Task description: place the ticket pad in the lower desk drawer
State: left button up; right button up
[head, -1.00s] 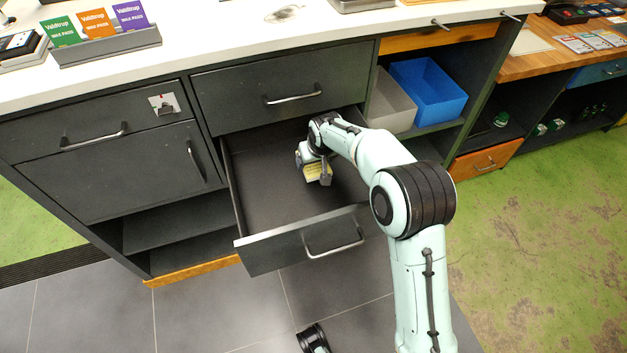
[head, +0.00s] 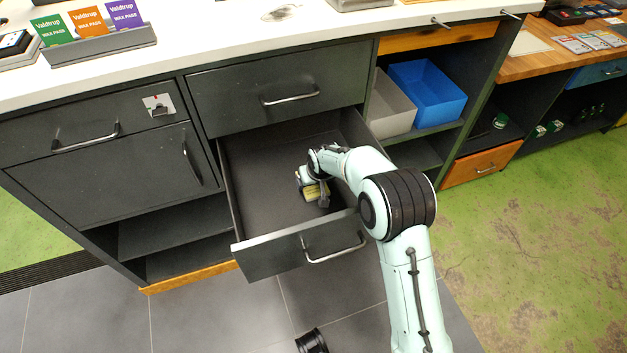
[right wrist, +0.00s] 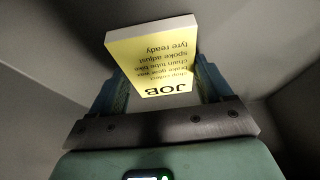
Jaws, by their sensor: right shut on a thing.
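The ticket pad (right wrist: 155,55) is a thick pale yellow block with "JOB" and smaller lines printed on its face. In the right wrist view it sits between the two fingers of my right gripper (right wrist: 160,95), which is shut on it. In the head view the pad (head: 313,191) and my right gripper (head: 316,196) are inside the open lower desk drawer (head: 262,250), over its dark floor. I cannot tell whether the pad touches the floor.
The closed upper drawer (head: 280,88) is just above the open one. A closed drawer (head: 85,132) and a cabinet door (head: 115,172) are to the left. A grey bin (head: 392,105) and a blue bin (head: 428,92) stand on a shelf to the right. The drawer's left side is clear.

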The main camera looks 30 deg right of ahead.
jog(key=o, duration=1)
jog(key=shift+f, duration=0.15)
pick_arm(q)
jog(key=s+d+r+g+p, duration=0.1)
jog(key=s+d+r+p, duration=0.1)
jog(key=s+r+p, duration=0.1)
jog(key=shift+s+r+g+h, duration=0.3)
jog(key=shift+s+r+g, duration=0.1)
jog(key=shift+s, duration=0.4)
pick_arm(e)
jog(key=v, duration=1.2)
jog(key=shift+r, duration=0.2)
